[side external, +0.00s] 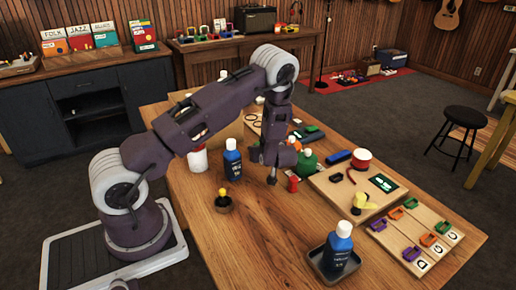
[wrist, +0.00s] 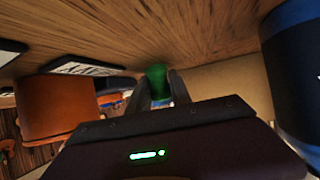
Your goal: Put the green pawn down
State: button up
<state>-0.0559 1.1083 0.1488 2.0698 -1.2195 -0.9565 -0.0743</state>
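In the wrist view, the green pawn (wrist: 157,76) shows as a small green piece between the two dark fingertips of my gripper (wrist: 158,92). The fingers sit close on both sides of it, and its lower part is hidden behind the gripper body. In the side view, my gripper (side external: 271,178) points down over the middle of the wooden table (side external: 205,245). The pawn cannot be made out there. How high the fingertips are above the wood is hard to tell.
A blue bottle (side external: 233,160) stands left of my gripper, near a small dark holder with a yellow knob (side external: 223,201). A green bottle (side external: 307,162) and a red piece (side external: 293,184) are to the right. Another blue bottle (side external: 342,236) stands in a tray (side external: 322,263). The front left wood is clear.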

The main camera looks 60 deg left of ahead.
jog(key=o, duration=0.4)
jog(key=shift+c, duration=0.2)
jog(key=shift+r, duration=0.1)
